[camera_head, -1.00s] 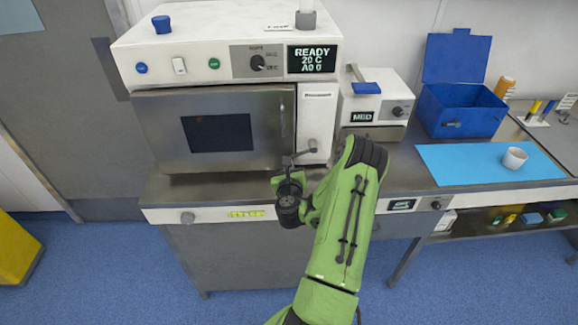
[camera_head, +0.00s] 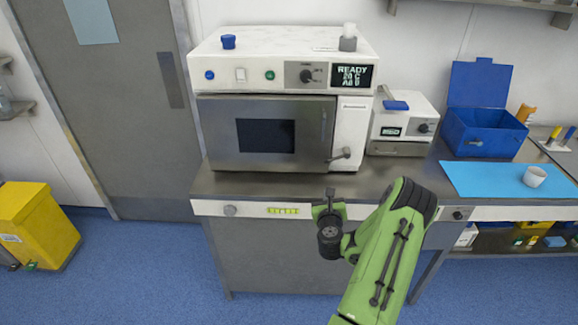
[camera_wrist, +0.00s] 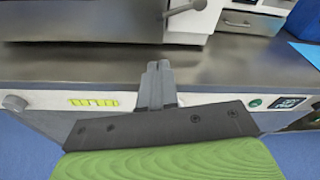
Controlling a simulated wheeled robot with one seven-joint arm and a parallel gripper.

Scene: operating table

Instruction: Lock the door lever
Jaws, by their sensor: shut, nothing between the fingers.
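The door lever (camera_head: 342,155) is a grey metal handle on the white panel right of the oven-like machine's door. It points left and slightly down, its tip near the door's lower right edge. The steel door (camera_head: 300,160) with a dark window looks closed. In the wrist view the lever (camera_wrist: 186,8) shows at the top edge, partly cut off. My gripper (camera_head: 330,196) is in front of the counter edge, below the lever and apart from it. In the wrist view its fingers (camera_wrist: 158,70) are together and empty.
The counter (camera_head: 260,184) in front of the machine is clear. A smaller white device (camera_head: 402,125) stands to the right, then a blue box (camera_head: 484,132) and a white cup (camera_head: 535,176) on a blue mat (camera_head: 480,185). A yellow bin (camera_head: 38,225) stands on the floor at left.

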